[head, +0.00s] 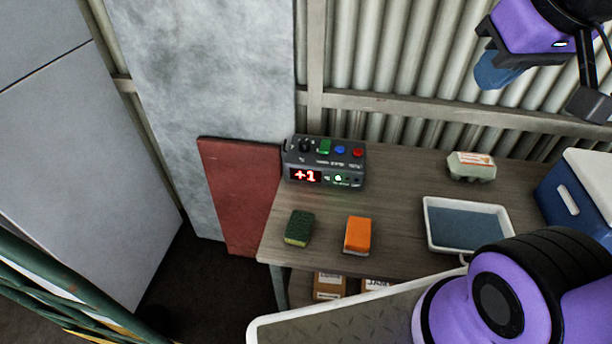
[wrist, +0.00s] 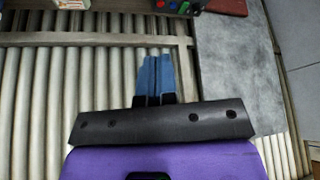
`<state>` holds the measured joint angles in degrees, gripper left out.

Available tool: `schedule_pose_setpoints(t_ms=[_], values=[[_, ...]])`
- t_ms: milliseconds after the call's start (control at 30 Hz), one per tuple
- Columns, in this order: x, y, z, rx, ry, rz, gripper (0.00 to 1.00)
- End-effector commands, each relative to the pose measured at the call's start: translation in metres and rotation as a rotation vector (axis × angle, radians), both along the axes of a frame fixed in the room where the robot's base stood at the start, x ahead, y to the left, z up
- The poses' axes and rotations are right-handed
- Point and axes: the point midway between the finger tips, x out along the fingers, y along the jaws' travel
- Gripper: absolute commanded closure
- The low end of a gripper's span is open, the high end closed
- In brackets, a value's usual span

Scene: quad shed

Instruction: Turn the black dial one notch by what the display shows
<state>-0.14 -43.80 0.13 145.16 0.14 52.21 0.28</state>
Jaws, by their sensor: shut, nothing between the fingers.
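A dark control box (head: 322,163) stands at the back left of the wooden table (head: 400,190). Its display (head: 305,175) reads "+1" in red. The black dial (head: 305,145) is on the box's top at the left, beside green, blue and red buttons; which way it points is too small to tell. My gripper (head: 495,77), with blue fingers, is at the upper right of the head view, well apart from the box. In the wrist view its fingers (wrist: 156,72) are together and empty. The box (wrist: 178,7) is only partly in that view, at the top edge.
A green sponge (head: 299,228) and an orange block (head: 357,235) lie in front of the box. A white-rimmed tray (head: 429,222), an egg carton (head: 471,166) and a blue cooler (head: 570,203) are to the right. A red board (head: 238,190) leans left of the table.

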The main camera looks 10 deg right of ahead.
Motion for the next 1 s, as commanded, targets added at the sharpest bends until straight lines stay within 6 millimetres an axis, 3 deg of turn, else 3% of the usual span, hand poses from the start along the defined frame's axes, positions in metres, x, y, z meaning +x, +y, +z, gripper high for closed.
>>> schedule_pose_setpoints(t_ms=[467, 633, 767, 800, 1000], values=[[0.0, 0.0, 0.0, 0.0, 0.0, 0.0, 1.0], [0.004, 0.0, 0.001, -0.001, 0.005, 0.003, 0.66], [0.022, 0.002, 0.004, -0.005, 0.024, 0.011, 0.36], [0.03, 0.003, 0.006, -0.007, 0.032, 0.014, 0.32], [0.076, 0.01, 0.008, -0.017, 0.077, 0.037, 0.32]])
